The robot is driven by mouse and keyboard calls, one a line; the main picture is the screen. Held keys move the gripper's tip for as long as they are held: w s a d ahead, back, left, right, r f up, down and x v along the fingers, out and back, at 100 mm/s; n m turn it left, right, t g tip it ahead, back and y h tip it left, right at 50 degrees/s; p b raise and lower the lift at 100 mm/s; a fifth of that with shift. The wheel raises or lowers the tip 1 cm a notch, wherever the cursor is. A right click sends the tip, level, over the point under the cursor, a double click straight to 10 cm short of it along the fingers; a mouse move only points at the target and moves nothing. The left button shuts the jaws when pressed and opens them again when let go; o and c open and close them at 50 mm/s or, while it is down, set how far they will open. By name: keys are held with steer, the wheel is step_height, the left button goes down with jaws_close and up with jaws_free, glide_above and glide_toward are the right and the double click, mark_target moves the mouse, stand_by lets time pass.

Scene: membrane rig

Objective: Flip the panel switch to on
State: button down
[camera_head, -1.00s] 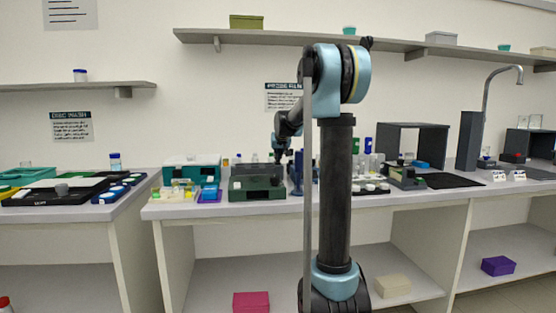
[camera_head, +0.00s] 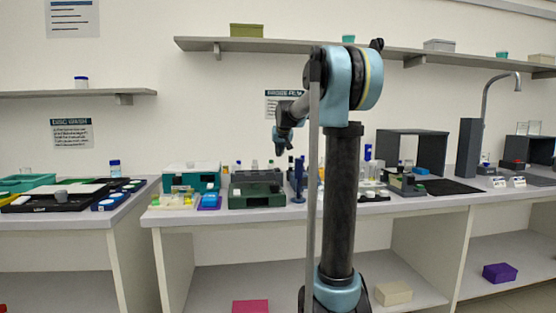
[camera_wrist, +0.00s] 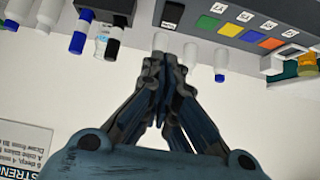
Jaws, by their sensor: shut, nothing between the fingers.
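My gripper (camera_wrist: 160,62) is shut and empty in the wrist view, its fingertips together just below a grey panel (camera_wrist: 230,22) in the picture. A small black block (camera_wrist: 172,14), possibly the switch, sits at the panel's left end; its on or off position cannot be told. Blue, green, yellow and orange squares with small labels run along the panel to its right. In the head view my gripper (camera_head: 281,148) hangs above the bench behind a dark green box (camera_head: 256,190). No switch can be made out there.
White-bodied vials, some blue- or black-capped (camera_wrist: 78,35), stand left of the fingers in the wrist view. In the head view a blue stand (camera_head: 298,182) is right of the green box, and a teal case (camera_head: 190,177) is left of it. The bench's front strip (camera_head: 235,215) is clear.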

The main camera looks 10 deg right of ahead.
steer(key=v, duration=0.6)
steer(key=shift+s, duration=0.35)
steer(key=shift+f, duration=0.15)
